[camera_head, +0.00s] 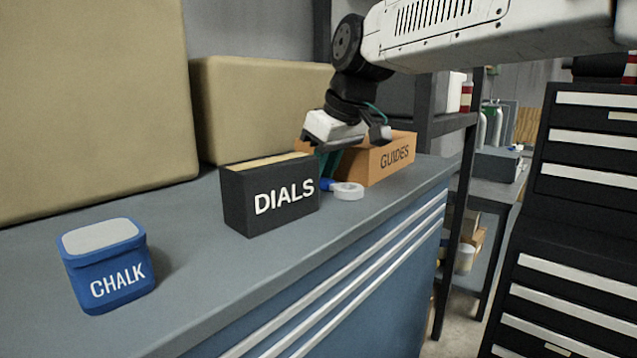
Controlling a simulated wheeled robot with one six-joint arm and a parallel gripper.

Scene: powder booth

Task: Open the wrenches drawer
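No drawer with a readable wrenches label shows. A blue cabinet (345,318) under the worktop has long silver drawer handles (352,283) along its front. A black tool chest (525,225) at the right has several drawers with pale handle strips; its small labels are too small to read. All the drawer fronts in view look closed. My gripper (329,165) hangs low over the worktop, between the DIALS box and the GUIDES box, away from both sets of drawers. Its fingertips are partly hidden behind the DIALS box, so whether it holds anything is unclear.
Large tan boxes (90,100) stand behind. Floor (460,300) shows between cabinet and chest.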

